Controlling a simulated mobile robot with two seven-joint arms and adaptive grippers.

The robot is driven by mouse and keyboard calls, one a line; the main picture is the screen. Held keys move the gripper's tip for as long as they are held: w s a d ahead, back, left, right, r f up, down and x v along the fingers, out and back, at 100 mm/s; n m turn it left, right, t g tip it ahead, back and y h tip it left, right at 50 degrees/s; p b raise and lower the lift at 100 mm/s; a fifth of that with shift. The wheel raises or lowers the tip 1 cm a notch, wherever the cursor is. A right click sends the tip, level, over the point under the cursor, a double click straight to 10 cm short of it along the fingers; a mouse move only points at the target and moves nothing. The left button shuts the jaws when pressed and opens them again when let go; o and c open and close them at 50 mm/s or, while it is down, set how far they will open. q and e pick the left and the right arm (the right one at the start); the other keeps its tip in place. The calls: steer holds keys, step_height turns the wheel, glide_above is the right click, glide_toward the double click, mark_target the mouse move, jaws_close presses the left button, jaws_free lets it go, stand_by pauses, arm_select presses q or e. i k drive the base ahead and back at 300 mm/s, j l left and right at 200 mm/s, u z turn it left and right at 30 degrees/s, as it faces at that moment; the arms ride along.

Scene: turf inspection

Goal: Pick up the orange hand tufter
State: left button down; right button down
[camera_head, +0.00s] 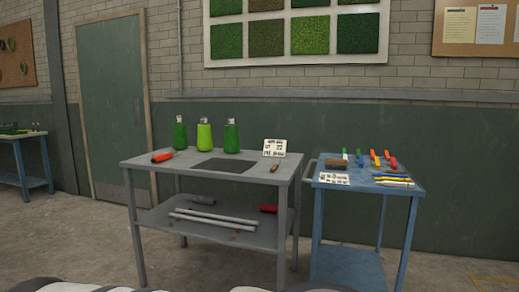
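An orange hand tool (162,157), which looks like the hand tufter, lies on the left end of the grey table (150,166). It is small in the view, so its exact form is hard to make out. Upright orange and red tools (374,158) also stand at the back of the blue cart (418,187), too small to identify surely. Neither of my grippers is in view.
The table also holds green bottles (204,135), a dark mat (223,166), a white card (274,148) and a brown-handled tool (274,168). Grey tubes (214,219) and a red item (268,209) lie on its shelf. The cart stands close to its right.

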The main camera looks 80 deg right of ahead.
mark_target(160, 158)
steer(key=z, duration=2.8)
steer(key=i+j, duration=0.2)
steer(key=j, duration=0.3)
steer(key=i+j+z, duration=0.1)
steer(key=j, duration=0.45)
steer(key=i+j, duration=0.2)
steer(key=j, duration=0.3)
steer(key=i+j+z, duration=0.1)
steer(key=j, duration=0.45)
steer(key=i+j+z, duration=0.1)
steer(key=j, duration=0.45)
steer(key=i+j, duration=0.25)
steer(key=j, duration=0.3)
steer(key=i+j+z, duration=0.1)
steer(key=j, duration=0.45)
steer(key=i+j, duration=0.1)
steer(key=j, duration=0.45)
